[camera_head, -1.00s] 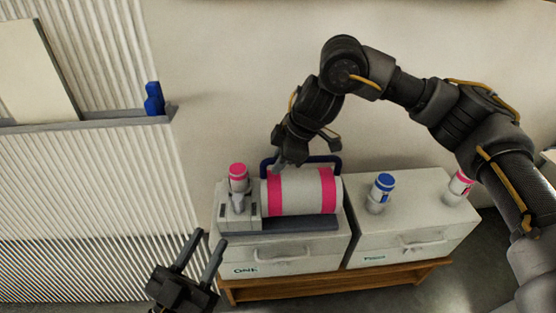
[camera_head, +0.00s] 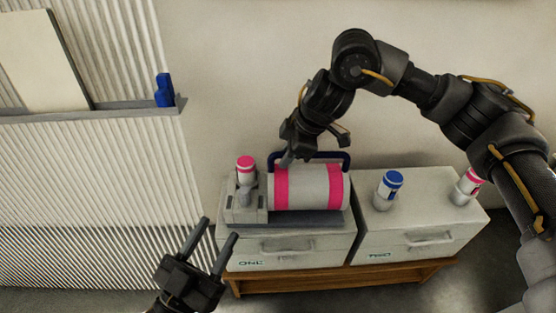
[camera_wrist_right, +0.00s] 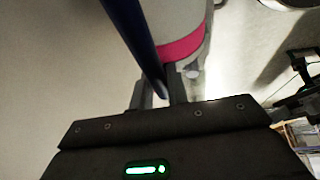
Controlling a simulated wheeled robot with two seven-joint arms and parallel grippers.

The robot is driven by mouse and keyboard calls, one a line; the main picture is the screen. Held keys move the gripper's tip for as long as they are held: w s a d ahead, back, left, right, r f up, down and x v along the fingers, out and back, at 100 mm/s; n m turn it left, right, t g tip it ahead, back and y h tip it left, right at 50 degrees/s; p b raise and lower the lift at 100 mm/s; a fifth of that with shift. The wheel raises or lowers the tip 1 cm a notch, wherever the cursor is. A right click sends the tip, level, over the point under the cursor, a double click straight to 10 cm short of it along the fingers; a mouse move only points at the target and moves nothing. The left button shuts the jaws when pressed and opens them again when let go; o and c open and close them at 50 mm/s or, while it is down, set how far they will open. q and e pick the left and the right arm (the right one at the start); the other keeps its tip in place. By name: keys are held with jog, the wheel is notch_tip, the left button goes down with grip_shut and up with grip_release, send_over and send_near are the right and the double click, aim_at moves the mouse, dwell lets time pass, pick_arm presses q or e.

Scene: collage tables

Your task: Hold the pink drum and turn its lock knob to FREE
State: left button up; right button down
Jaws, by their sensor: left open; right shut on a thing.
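The drum (camera_head: 309,188), white with two pink bands, lies on its side in a dark-based stand on the left cabinet. A dark blue handle bar (camera_head: 335,154) arches behind and above it. My right gripper (camera_head: 288,159) is shut on this bar at its left end; the right wrist view shows the bar (camera_wrist_right: 140,45) running between the fingers. A grey block (camera_head: 245,212) with a grey upright piece (camera_head: 246,178) stands left of the drum. I cannot tell the lock knob or any FREE mark there. My left gripper (camera_head: 222,227) is open and empty, in front and left of the block.
A pink-capped bottle (camera_head: 245,163) stands at the block. A blue-capped bottle (camera_head: 389,190) and another pink-capped bottle (camera_head: 467,187) are on the right cabinet (camera_head: 425,213). A corrugated wall panel (camera_head: 90,180) with a ledge (camera_head: 120,111) is at left.

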pick_arm(q)
jog(key=s+d+r+m+g+h, duration=0.2)
jog(key=d+r+m+g+h, duration=0.3)
jog(key=d+m+g, duration=0.45)
jog(key=s+d+r+m+g+h, duration=0.2)
jog(key=d+r+m+g+h, duration=0.1)
jog(key=d+m+g+h, duration=0.6)
jog(key=s+d+f+m+g+y, duration=0.2)
jog(key=s+d+m+g+y, duration=0.35)
jog(key=m+g, duration=0.3)
jog(key=m+t+y, duration=0.1)
jog(key=t+y, duration=0.7)
jog(key=y, duration=1.2)
send_over(244, 190)
notch_tip(244, 190, down, 2)
jog(key=f, duration=0.1)
notch_tip(244, 190, down, 12)
jog(key=shift+r, duration=0.2)
